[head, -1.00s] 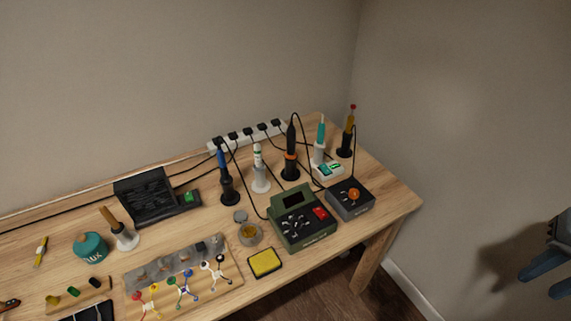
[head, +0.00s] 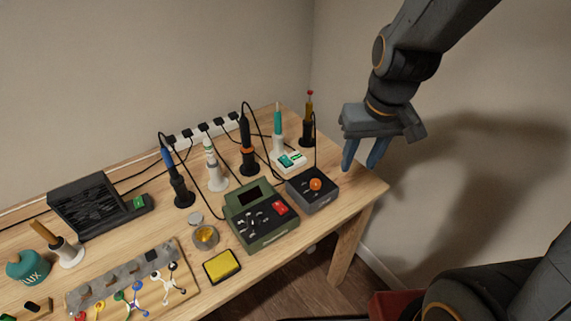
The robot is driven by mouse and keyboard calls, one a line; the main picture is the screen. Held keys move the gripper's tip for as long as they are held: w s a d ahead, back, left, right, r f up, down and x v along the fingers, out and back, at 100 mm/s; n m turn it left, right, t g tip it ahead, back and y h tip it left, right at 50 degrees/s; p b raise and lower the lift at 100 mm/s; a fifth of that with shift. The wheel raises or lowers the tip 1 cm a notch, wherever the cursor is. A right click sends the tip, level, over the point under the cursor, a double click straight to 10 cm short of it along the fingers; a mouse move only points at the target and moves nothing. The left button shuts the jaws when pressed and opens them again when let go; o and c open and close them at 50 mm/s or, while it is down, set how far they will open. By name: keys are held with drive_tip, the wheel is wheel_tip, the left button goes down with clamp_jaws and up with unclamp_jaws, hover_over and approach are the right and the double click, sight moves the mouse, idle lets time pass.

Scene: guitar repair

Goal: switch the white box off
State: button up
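The white box (head: 297,168) is a small low unit at the back right of the bench, with a teal switch (head: 287,160) on its top. I cannot tell which way the switch is tipped. A teal-handled iron in a white stand (head: 278,140) rises just behind the box. My gripper (head: 360,166) is to the right of the box, apart from it, with its blue-grey fingers pointing down near the bench's right edge. The fingers are spread with nothing between them.
A dark grey box with an orange knob (head: 313,198) stands in front of the white box. A green station with a red switch (head: 261,222) is to its left. Upright irons, including a black one (head: 247,150) and a yellow one (head: 308,125), and loose cables stand close around.

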sight(289, 164)
drive_tip(key=w+a+f+n+t+y+b, duration=0.2)
drive_tip(key=w+a+f+n+b, duration=0.45)
drive_tip(key=w+a+b, duration=0.65)
drive_tip(key=shift+m, duration=0.55)
drive_tip(key=shift+d+b+x, duration=0.15)
drive_tip(key=shift+b+x, duration=0.15)
drive_tip(key=shift+x, duration=1.2)
drive_tip(key=shift+d+b+x, duration=0.15)
drive_tip(key=shift+b+x, duration=0.2)
drive_tip(key=shift+x, duration=1.2)
drive_tip(key=shift+d+b+x, duration=0.15)
drive_tip(key=shift+b+x, duration=0.15)
drive_tip(key=shift+x, duration=1.2)
drive_tip(key=shift+c, duration=0.3)
